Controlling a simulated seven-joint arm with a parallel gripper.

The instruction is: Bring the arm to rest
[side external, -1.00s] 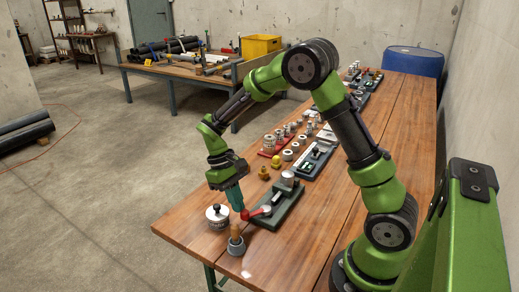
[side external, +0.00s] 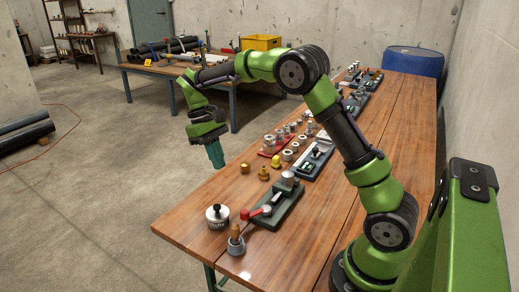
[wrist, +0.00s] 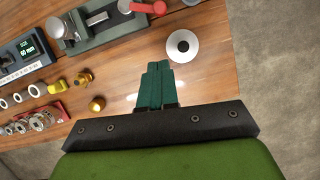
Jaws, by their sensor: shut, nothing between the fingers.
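My gripper (side external: 216,157) is shut and empty. In the side view it points down in the air near the table's left edge, behind and above the silver lidded pot (side external: 217,216). In the wrist view its teal fingers (wrist: 154,82) are together with nothing between them. A clamp fixture with a red-tipped lever (side external: 273,205) stands on the wooden table (side external: 280,258), apart from the gripper. The fixture also shows at the top of the wrist view (wrist: 105,32).
A grey cup with a wooden handle (side external: 235,241) stands at the table's near corner. Brass fittings (side external: 264,173), a red tray of rings (side external: 270,152) and a gauge block (side external: 312,160) stand farther back. A second table (side external: 180,72) is behind. The air around the gripper looks clear.

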